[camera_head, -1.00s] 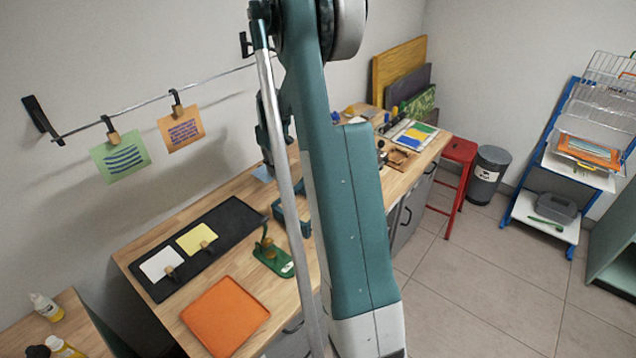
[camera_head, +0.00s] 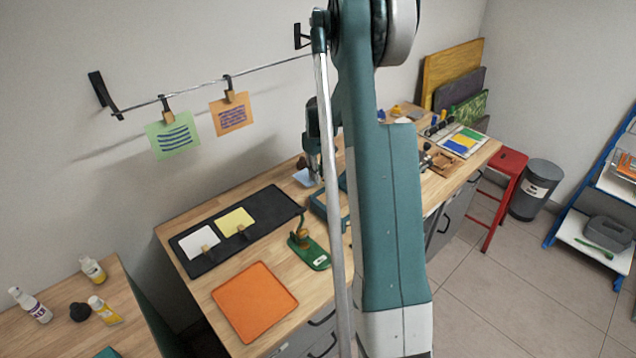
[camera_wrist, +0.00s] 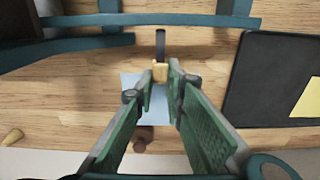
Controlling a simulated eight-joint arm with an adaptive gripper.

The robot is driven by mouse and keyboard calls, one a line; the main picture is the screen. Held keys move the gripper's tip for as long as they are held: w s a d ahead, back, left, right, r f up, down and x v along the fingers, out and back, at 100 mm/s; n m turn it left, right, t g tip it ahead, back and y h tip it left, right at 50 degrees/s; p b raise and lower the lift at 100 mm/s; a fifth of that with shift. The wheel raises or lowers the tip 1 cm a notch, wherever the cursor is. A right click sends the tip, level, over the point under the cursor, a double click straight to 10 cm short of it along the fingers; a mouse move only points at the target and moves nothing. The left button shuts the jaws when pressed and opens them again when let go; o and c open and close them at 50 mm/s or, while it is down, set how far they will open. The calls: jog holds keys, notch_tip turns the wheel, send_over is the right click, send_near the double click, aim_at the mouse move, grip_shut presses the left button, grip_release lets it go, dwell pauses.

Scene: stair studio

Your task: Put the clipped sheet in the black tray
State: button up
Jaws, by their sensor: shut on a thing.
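A light blue sheet (camera_wrist: 157,101) with a wooden clip (camera_wrist: 160,71) shows in the wrist view. My gripper (camera_wrist: 163,78) is shut on the clip, one finger on each side. In the head view the sheet (camera_head: 306,177) is a small pale blue patch by my gripper, partly hidden by my arm. I cannot tell how far it is above the bench. The black tray (camera_head: 216,262) lies on the bench to the left, with a white and a yellow clipped sheet on it. In the wrist view the tray (camera_wrist: 272,83) is to the right, apart from the blue sheet.
An orange tray (camera_head: 254,302) and a green stand (camera_head: 314,257) are in front of the black tray. A green sheet (camera_head: 174,136) and an orange sheet (camera_head: 231,114) hang from a line above. Bench wood is bare between the blue sheet and the black tray.

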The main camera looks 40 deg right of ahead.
jog(key=shift+f, duration=1.85)
jog(key=shift+f, duration=0.2)
jog(key=o, duration=0.7)
jog(key=shift+c, duration=0.2)
jog(key=shift+r, duration=0.15)
notch_tip(320, 180, up, 12)
jog(key=shift+r, duration=0.1)
